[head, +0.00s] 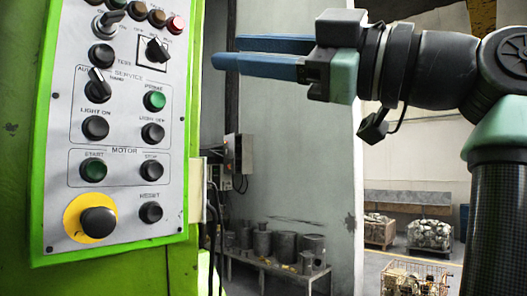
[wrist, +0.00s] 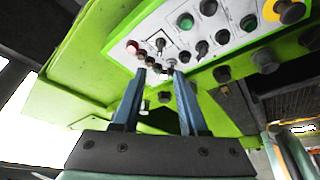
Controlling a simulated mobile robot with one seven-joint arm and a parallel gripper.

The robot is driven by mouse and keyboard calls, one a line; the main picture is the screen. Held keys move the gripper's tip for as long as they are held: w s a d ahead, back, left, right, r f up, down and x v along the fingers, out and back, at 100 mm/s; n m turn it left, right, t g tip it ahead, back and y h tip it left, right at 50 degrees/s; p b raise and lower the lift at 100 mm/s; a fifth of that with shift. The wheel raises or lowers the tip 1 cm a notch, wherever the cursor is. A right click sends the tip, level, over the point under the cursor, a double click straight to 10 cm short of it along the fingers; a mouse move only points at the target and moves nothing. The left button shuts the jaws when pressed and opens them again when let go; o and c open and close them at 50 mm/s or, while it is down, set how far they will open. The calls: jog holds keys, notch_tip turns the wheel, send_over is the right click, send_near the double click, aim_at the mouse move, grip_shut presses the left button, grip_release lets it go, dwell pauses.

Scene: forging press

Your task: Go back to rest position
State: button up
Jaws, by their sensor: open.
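My gripper (head: 228,51) is at the top middle of the head view, its two blue fingers pointing left toward the control panel (head: 62,160). The fingers are apart with nothing between them. My arm comes in from the right of the head view.
The press's green housing (head: 20,130) fills the left side. A low bench (head: 270,266) with metal cylinders stands behind, near a wall-mounted electrical box (head: 240,152). Crates of parts (head: 428,236) and a wire cart (head: 410,278) stand at the right rear. The floor between looks partly open.

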jog(key=shift+w+f, duration=0.1)
jog(key=w+d+f+m+t+h+b, duration=0.1)
jog(key=w+f+m+t+h+b, duration=0.2)
jog(key=f+m+t, duration=0.35)
jog(key=w+d+f+m+t+h, duration=0.1)
jog(key=w+f+m+t+h, duration=0.35)
jog(key=f+m, duration=0.2)
jog(key=s+d+f+m+t+h+b, duration=0.1)
jog(key=s+f+m+t+h, duration=0.2)
jog(key=s+m+t+h, duration=0.1)
jog(key=s+d+f+m+t+h+b, duration=0.1)
jog(key=s+f+m+t+h, duration=0.2)
jog(key=s+m+h, duration=0.3)
jog(key=s+t+h, duration=0.1)
jog(key=s+h, duration=0.1)
jog(key=s, duration=0.3)
jog(key=shift+s+d+t+b, duration=0.2)
jog(key=shift+t+b, duration=0.2)
